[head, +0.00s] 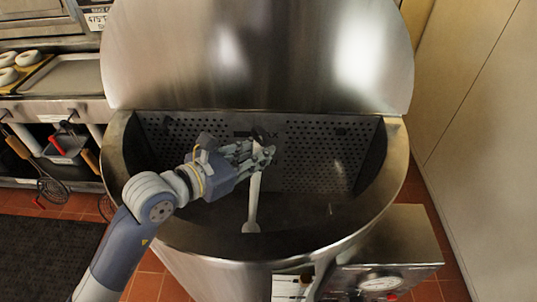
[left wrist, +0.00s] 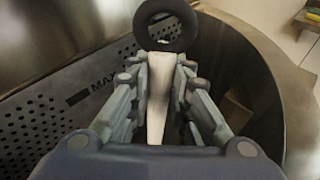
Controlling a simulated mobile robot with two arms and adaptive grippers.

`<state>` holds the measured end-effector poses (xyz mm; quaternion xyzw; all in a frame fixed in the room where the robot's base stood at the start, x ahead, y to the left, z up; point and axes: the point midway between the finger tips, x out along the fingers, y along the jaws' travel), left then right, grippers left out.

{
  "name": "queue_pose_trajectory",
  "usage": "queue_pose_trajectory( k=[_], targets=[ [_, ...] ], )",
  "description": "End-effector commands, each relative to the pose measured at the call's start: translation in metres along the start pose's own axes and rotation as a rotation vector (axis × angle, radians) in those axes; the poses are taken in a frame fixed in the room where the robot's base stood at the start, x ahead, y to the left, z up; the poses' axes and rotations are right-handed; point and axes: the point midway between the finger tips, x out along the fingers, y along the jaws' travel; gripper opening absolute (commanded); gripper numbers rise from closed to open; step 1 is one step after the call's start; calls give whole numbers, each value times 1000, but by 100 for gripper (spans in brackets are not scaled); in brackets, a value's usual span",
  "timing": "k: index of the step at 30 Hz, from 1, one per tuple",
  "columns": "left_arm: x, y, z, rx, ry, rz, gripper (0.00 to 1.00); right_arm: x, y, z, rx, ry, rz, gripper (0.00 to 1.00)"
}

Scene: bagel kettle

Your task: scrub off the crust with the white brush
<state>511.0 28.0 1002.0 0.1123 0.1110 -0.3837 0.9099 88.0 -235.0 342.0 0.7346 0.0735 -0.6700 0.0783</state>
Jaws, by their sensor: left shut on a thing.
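My left gripper (head: 262,156) is inside the open steel kettle (head: 392,190), shut on the white brush (head: 254,200). The brush hangs steeply below the fingers, and its wider lower end is near the kettle's floor. In the left wrist view the white brush (left wrist: 158,95) lies between the fingers of my left gripper (left wrist: 165,70), with a black ring at its far end. A small tan patch (left wrist: 237,108) shows on the dark inner wall at the right there; I cannot tell whether it is the crust. My right gripper is not in view.
A perforated plate (head: 310,155) marked MAX stands at the kettle's back, below the raised lid (head: 265,55). A control box with a gauge (head: 380,284) is at the front right. A counter with a tray (head: 70,75) and bagels is at the left.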

Motion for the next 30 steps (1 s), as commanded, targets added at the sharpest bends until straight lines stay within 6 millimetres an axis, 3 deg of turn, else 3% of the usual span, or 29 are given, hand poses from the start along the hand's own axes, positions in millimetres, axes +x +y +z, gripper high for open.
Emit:
queue_pose_trajectory(
  k=[12,24,30],
  targets=[
    [-4,5,-4,2,7,1,0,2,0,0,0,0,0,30],
    [-28,32,-16,3,10,1,0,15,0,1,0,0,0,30],
    [-32,36,-15,1,7,-1,0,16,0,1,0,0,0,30]
  ],
)
